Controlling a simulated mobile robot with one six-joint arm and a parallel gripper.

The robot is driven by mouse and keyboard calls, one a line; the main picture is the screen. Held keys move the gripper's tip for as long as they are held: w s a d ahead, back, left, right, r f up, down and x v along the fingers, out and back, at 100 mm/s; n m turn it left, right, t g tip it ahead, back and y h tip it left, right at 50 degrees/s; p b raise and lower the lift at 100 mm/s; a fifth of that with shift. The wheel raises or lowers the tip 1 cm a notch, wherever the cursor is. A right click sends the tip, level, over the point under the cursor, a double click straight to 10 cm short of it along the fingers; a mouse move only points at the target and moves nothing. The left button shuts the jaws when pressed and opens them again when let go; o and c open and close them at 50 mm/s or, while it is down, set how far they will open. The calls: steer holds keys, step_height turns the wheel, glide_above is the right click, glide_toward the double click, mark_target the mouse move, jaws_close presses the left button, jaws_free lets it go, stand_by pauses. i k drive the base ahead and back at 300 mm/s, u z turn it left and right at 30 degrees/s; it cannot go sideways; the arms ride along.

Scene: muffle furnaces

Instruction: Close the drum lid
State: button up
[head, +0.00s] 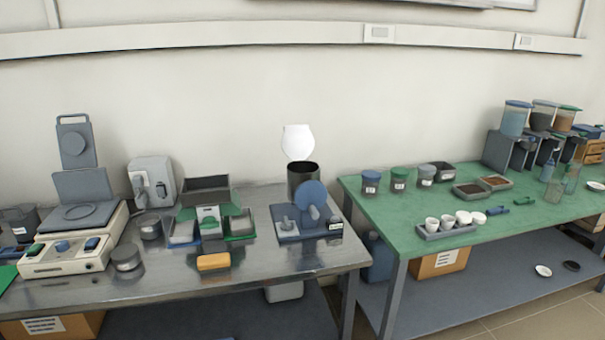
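A dark cylindrical drum (302,180) stands towards the back right of the steel table, with its dark open mouth facing up. A round white lid (297,142) stands raised and nearly upright above the drum's back rim. I cannot tell how the lid is joined to the drum. A blue device with a round disc (312,195) stands in front of the drum and hides its lower part. My gripper is not in view.
The steel table (300,262) has bare room along its front right. Small trays and a yellow block (213,261) lie left of the blue device. A green table (420,203) on the right holds jars, cups and trays. A wall stands close behind.

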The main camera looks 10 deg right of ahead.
mark_target(297, 142)
steer(key=u, duration=1.75)
steer(key=k, duration=0.1)
steer(key=z, duration=3.5)
steer(key=i, duration=1.5)
steer(key=u, duration=0.7)
